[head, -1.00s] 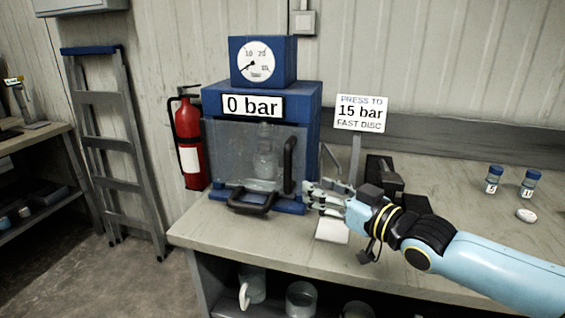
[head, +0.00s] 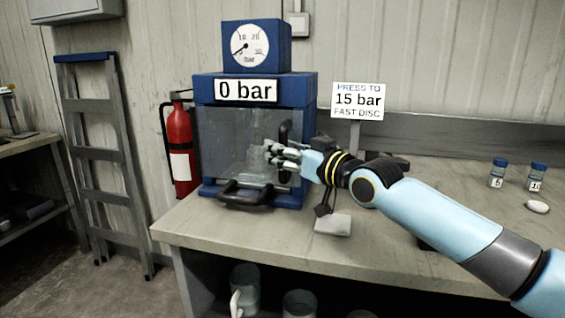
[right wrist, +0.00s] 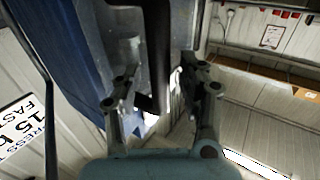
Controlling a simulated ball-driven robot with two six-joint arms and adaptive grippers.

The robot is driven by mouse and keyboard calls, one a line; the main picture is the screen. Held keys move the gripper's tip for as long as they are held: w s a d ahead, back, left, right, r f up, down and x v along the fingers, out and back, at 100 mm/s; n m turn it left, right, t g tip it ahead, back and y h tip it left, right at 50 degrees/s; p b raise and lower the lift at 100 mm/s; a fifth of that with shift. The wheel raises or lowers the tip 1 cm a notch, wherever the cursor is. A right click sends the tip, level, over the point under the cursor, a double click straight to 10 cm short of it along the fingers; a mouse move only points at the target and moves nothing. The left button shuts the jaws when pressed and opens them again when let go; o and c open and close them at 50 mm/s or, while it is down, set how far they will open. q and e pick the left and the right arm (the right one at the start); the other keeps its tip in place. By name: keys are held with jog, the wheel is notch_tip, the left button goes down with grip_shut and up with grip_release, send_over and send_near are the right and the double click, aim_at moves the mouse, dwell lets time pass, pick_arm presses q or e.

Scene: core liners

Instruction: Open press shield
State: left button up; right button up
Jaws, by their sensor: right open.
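The blue press (head: 306,95) stands on the bench with its clear shield (head: 225,140) across the front, closed as far as I can see. The shield's upright black handle (head: 284,132) is on its right side. A metal apparatus (head: 256,130) shows dimly behind the shield. My left gripper is not in view.
A black bar handle (head: 245,196) sticks out at the press's base. A sign on a post (head: 357,101) stands to the right. Two small jars (head: 498,173) and a white stone (head: 538,207) are at the far right.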

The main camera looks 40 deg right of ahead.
jog(key=shift+w, duration=0.25)
grip_shut()
jog(key=shift+w+a+f, duration=0.1)
jog(key=shift+w+a, duration=0.05)
dwell(0.4)
